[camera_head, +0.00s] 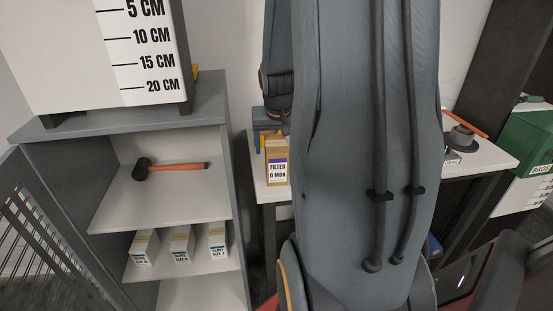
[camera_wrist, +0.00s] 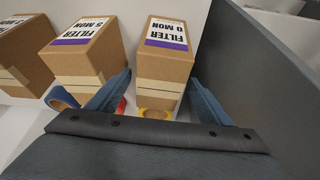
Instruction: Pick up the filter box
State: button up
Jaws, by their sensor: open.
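Brown cardboard filter boxes with purple-edged white labels stand on a pale surface in the wrist view. The box marked "FILTER 0 MON" (camera_wrist: 165,66) is at the centre, and it also shows in the head view (camera_head: 277,168), beside my arm. My gripper (camera_wrist: 160,78) is open, with one blue-grey finger towards each side of this box. I cannot tell whether the fingers touch it. A second box marked "FILTER 5 MON" (camera_wrist: 84,56) stands to its left, close to the left finger. My arm hides much of the table in the head view.
A third brown box (camera_wrist: 22,55) is at the left. A yellow ring (camera_wrist: 156,114) and a blue roll (camera_wrist: 61,98) lie near the boxes. A grey panel (camera_wrist: 265,70) rises close on the right. A shelf unit (camera_head: 228,150) stands left of the table (camera_head: 490,157).

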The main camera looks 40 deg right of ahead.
jog(key=shift+x, duration=1.9)
jog(key=shift+f, duration=0.2)
jog(key=c, duration=1.3)
jog(key=shift+r, duration=0.1)
